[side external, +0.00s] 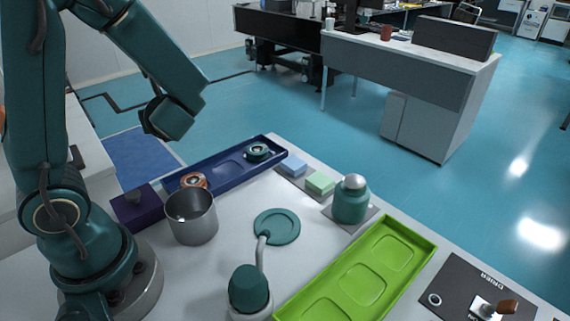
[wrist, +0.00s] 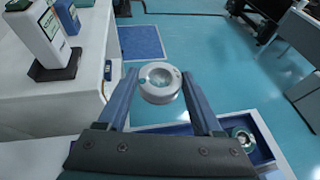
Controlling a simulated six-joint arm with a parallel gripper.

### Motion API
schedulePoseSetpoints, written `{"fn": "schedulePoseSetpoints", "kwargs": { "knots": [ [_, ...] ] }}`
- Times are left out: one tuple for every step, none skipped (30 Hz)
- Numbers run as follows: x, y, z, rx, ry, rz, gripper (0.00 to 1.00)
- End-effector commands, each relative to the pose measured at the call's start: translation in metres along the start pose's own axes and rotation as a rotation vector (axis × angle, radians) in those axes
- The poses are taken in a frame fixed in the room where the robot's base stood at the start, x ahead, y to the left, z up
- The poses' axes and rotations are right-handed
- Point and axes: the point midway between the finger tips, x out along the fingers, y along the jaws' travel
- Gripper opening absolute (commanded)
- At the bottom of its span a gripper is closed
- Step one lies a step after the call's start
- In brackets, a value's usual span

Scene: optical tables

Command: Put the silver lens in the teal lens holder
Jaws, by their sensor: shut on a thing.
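In the wrist view, the silver lens (wrist: 160,82) is a pale round ring with a clear centre, clasped between the blue fingertips of my gripper (wrist: 161,84). It is held up in the air, beyond the table edge in that view. In the side view my arm is raised at the upper left; the fingers and the held lens are hidden there. A teal round plate (side external: 277,227), which appears to be the teal lens holder, sits near the middle of the white table, with a grey bent stem running to a teal knob (side external: 249,287). No lens shows on the plate.
The blue tray (side external: 225,166) holds a copper-rimmed lens (side external: 193,181) and a dark-ringed lens (side external: 258,150). A metal cup (side external: 192,216), teal bottle (side external: 351,200) and empty green tray (side external: 359,267) stand around the plate. Small blue and green blocks lie behind.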

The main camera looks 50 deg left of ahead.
Motion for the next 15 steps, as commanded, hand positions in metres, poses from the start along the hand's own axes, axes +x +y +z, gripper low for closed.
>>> {"fn": "schedulePoseSetpoints", "kwargs": {
  "knots": [
    [-0.002,0.0,0.005,-0.007,-0.002,0.0,0.1],
    [-0.002,-0.001,0.007,-0.006,-0.002,0.0,0.1],
    [-0.004,-0.001,0.009,-0.005,-0.002,0.0,0.1],
    [-0.004,-0.001,0.011,-0.006,-0.002,0.0,0.1],
    [-0.005,0.0,0.013,-0.005,-0.002,0.0,0.1],
    [-0.006,-0.001,0.016,-0.006,-0.002,0.0,0.1],
    [-0.007,-0.001,0.019,-0.006,-0.002,-0.001,0.1],
    [-0.008,-0.001,0.021,-0.005,-0.002,-0.001,0.1],
    [-0.009,0.0,0.023,-0.006,-0.001,-0.001,0.1],
    [-0.011,0.0,0.025,-0.005,0.0,-0.001,0.1],
    [-0.009,0.003,0.022,-0.009,0.002,0.026,0.1],
    [-0.008,0.007,0.021,-0.019,0.001,0.057,0.1],
    [-0.007,0.009,0.019,-0.028,0.002,0.078,0.1],
    [-0.007,0.012,0.018,-0.036,0.001,0.098,0.1],
    [-0.007,0.016,0.017,-0.047,0.001,0.128,0.1]
  ]
}}
